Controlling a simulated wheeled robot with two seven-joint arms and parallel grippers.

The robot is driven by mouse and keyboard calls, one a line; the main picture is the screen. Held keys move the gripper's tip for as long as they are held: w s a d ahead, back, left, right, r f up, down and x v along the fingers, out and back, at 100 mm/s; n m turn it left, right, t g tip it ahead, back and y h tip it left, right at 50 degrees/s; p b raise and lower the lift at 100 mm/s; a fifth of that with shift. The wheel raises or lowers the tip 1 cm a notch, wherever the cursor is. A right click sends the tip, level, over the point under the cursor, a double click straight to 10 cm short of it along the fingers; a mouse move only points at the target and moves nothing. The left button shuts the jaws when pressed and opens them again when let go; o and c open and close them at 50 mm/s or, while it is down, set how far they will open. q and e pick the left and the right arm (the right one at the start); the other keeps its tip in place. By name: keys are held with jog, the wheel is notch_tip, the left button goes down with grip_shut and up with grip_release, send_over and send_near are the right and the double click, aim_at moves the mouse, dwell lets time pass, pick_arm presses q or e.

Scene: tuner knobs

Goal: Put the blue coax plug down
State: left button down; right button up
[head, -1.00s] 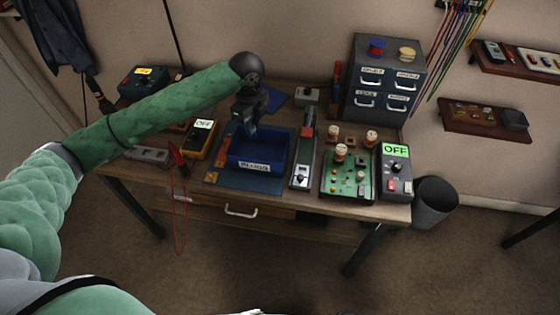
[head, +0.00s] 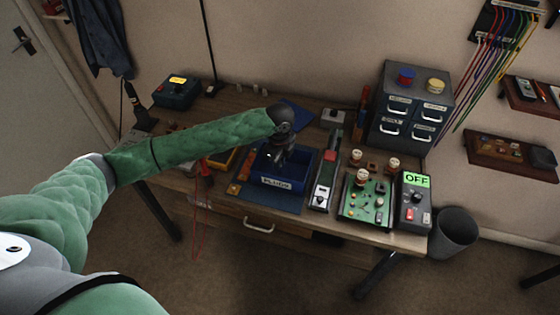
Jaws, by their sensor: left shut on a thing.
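My left gripper (head: 278,161) points down over the open blue tray (head: 284,183), which has a white label on its front. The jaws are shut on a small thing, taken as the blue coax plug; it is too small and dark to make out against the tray. I cannot tell whether it touches the tray floor. The tray stands on a blue mat (head: 262,197) on the wooden bench. My right gripper is not in view.
Right of the tray are a grey instrument (head: 322,196), a green circuit board (head: 366,208) with cream knobs, and a grey meter reading OFF (head: 414,201). A drawer cabinet (head: 403,107) stands behind. A red lead (head: 196,226) hangs over the front edge.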

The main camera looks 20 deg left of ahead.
pick_arm(q)
jog(key=shift+f, duration=0.65)
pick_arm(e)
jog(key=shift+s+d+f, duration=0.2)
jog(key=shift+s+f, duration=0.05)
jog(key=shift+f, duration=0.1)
pick_arm(q)
jog(key=c, duration=1.4)
grip_release()
jog(key=shift+f, duration=0.15)
jog(key=shift+o, duration=0.4)
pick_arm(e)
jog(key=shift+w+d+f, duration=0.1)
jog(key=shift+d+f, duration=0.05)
